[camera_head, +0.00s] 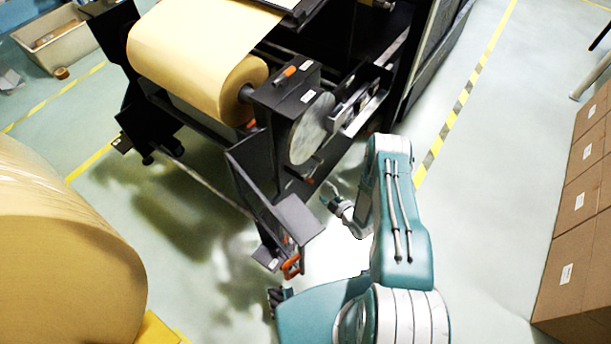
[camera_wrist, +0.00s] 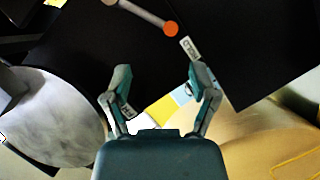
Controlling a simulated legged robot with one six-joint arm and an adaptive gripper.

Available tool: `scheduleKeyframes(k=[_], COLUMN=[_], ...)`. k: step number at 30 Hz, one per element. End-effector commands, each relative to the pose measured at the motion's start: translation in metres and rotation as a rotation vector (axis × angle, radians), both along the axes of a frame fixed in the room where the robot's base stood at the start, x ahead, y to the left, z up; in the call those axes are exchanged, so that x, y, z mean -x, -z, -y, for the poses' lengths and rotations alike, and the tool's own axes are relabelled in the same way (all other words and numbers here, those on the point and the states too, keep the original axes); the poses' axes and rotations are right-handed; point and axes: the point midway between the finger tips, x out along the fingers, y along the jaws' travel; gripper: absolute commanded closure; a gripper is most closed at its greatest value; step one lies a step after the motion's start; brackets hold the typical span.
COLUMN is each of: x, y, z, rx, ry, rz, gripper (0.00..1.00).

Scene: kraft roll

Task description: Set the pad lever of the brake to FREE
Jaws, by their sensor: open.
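In the wrist view a short grey lever (camera_wrist: 145,15) with a round orange end lies against a black panel, beyond my fingertips. A white label (camera_wrist: 190,47) sits beside the orange end; its small print is hard to read. My gripper (camera_wrist: 163,75) is open, with nothing between its fingers, apart from the lever. The pale brake disc (camera_wrist: 60,115) fills the left side. In the head view the disc (camera_head: 312,128) stands on the machine's near side, and my gripper (camera_head: 334,200) is below and right of it. A small orange part (camera_head: 309,181) shows under the disc; I cannot tell whether it is the lever.
The kraft roll (camera_head: 200,45) is mounted behind the disc. An orange handle (camera_head: 285,72) tops the dark housing, and another (camera_head: 291,266) is on the lower bracket. A large roll (camera_head: 60,250) stands left, cardboard boxes (camera_head: 580,210) right. The floor between machine and boxes is clear.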

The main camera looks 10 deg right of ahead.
Motion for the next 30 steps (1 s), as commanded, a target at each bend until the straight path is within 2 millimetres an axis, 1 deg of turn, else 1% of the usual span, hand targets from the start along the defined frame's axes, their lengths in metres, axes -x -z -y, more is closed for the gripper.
scheduleKeyframes(k=[2, 5, 8, 11, 15, 21, 24, 30], x=[0.008, 0.008, -0.001, -0.016, -0.040, -0.070, -0.079, -0.086], y=[0.007, 0.009, 0.011, 0.014, 0.020, 0.027, 0.030, 0.031], z=[-0.002, -0.004, -0.009, -0.016, -0.027, -0.040, -0.044, -0.047], rx=[-0.007, -0.008, -0.006, -0.007, -0.006, -0.008, -0.006, -0.008], ry=[-0.003, -0.006, -0.008, -0.009, -0.010, -0.007, -0.007, -0.005], rz=[0.013, 0.022, 0.022, 0.022, 0.023, 0.020, 0.020, 0.018], gripper=[0.26, 0.26, 0.26, 0.26, 0.26, 0.26, 0.26, 0.26])
